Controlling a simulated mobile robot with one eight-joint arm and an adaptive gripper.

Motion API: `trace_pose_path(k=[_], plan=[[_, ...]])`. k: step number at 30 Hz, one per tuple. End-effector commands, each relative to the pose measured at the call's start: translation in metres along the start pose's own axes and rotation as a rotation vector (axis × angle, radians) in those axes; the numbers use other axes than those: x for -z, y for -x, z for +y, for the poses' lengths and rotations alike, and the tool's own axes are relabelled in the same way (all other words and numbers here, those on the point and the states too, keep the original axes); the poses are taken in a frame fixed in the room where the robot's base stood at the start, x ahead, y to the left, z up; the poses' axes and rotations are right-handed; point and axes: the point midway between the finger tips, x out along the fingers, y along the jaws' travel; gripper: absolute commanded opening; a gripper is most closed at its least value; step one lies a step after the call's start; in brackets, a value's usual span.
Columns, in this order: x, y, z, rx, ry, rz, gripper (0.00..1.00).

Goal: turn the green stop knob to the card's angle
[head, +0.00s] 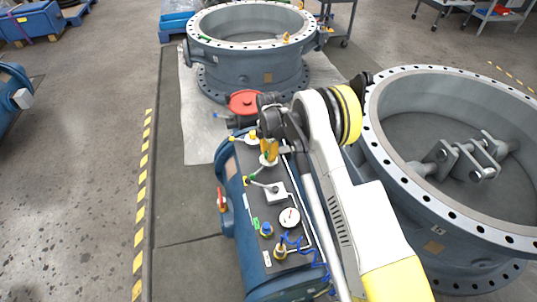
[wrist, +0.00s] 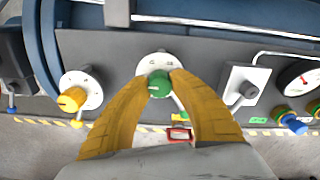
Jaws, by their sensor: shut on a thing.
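The green knob (wrist: 158,84) sits on a round white plate (wrist: 150,66) with small dark marks, on the dark panel. A small pale mark shows on the knob's face. My gripper (wrist: 168,86) has its two yellow fingers closed around the knob's sides, and the knob shows between the tips. In the head view my gripper (head: 269,152) reaches down over the panel's upper part and hides the knob; part of its white plate (head: 268,161) shows. I cannot make out a card giving an angle in either view.
A yellow knob (wrist: 72,99) stands to the left and a lever on a white square plate (wrist: 244,88) to the right. Beyond that are a gauge (wrist: 300,78) and a blue knob (wrist: 293,122). Large valve rings (head: 250,60) stand behind and at right (head: 450,160).

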Motion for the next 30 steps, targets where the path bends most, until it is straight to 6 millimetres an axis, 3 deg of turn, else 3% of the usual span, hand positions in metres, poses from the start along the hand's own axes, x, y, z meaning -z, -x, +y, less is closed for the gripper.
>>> trace_pose_path(k=[15, 16, 18, 26, 30], plan=[[-0.0003, 0.0, 0.0, 0.0, 0.018, 0.0, 0.0], [-0.0003, 0.0, 0.0, 0.0, 0.018, 0.0, 0.34], [-0.0002, 0.0, 0.0, 0.0, 0.018, 0.0, 0.5], [-0.0001, 0.0002, 0.0, 0.0, 0.017, 0.0, 0.5], [-0.0002, 0.0094, 0.0002, 0.0, 0.017, 0.0, 0.5]])
